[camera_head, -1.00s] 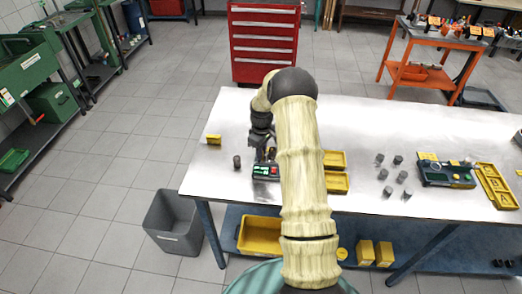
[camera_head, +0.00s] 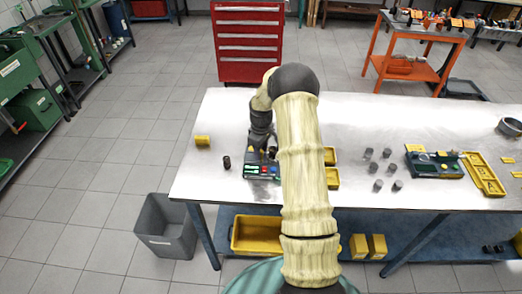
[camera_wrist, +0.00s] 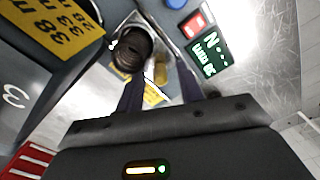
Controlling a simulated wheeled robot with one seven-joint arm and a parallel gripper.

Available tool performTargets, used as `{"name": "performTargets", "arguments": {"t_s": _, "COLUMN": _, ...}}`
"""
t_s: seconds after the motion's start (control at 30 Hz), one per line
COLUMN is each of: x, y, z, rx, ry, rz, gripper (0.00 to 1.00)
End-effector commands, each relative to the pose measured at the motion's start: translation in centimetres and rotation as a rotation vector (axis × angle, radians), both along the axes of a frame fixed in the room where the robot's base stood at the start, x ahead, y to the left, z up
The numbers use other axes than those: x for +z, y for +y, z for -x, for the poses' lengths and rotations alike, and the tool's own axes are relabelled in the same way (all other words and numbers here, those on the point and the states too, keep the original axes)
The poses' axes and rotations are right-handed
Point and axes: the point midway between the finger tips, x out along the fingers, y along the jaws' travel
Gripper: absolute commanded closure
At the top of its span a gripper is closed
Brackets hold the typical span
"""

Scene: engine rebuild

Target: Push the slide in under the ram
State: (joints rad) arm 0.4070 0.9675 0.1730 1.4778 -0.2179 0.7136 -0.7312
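A dark green press station (camera_head: 262,174) with lit green and red panels stands near the left end of the table. My gripper (camera_wrist: 156,78) points down over it, and my arm hides part of it in the head view. In the wrist view, two dark fingers stand apart. A dark ribbed cylinder (camera_wrist: 132,50) stands in a pale-edged opening just beyond them. A small yellow peg (camera_wrist: 160,70) is beside it, between the fingertips' lines, with no clear contact. I cannot tell which parts are the slide and the ram.
A dark cylinder (camera_head: 227,162) stands left of the station, and a yellow block (camera_head: 202,141) is behind it. Several grey cylinders (camera_head: 370,153) and a second green fixture (camera_head: 433,165) are farther right. A lit green display (camera_wrist: 209,53) sits near my gripper.

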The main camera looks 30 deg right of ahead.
Motion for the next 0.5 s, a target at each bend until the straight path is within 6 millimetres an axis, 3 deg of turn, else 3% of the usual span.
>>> {"name": "performTargets", "arguments": {"t_s": 0.27, "x": 1.2, "y": 0.0, "z": 0.0, "rx": -0.001, "ry": -0.001, "rz": 0.0, "gripper": 0.63}}
{"name": "performTargets", "arguments": {"t_s": 0.5, "x": 5.3, "y": -0.1, "z": -0.1, "rx": -0.002, "ry": -0.003, "rz": 0.001, "gripper": 0.63}}
